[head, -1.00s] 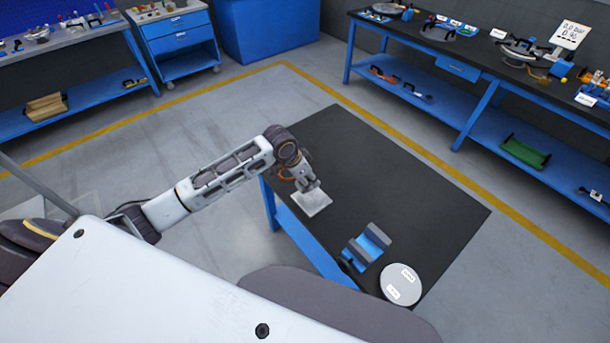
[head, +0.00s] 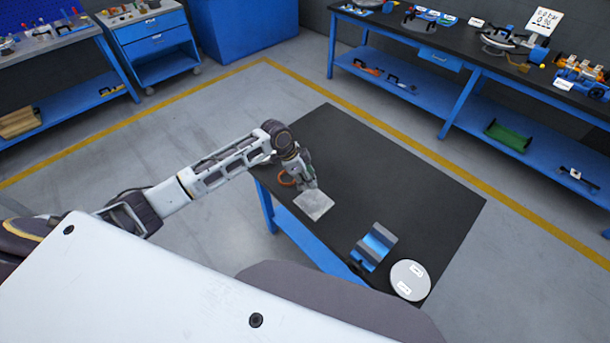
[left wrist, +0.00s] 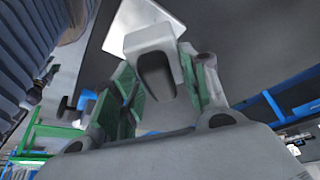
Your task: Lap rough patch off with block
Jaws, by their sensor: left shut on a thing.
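The plate (left wrist: 142,12) shows beyond the block. I cannot tell whether the block touches the plate. No rough patch can be made out. My right gripper is not in view.
A blue and grey V-shaped holder (head: 374,246) and a round white disc (head: 410,280) with two labels stand at the table's near right end. The black table's (head: 400,185) middle and far side are clear. Benches (head: 455,60) with tools line the walls.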

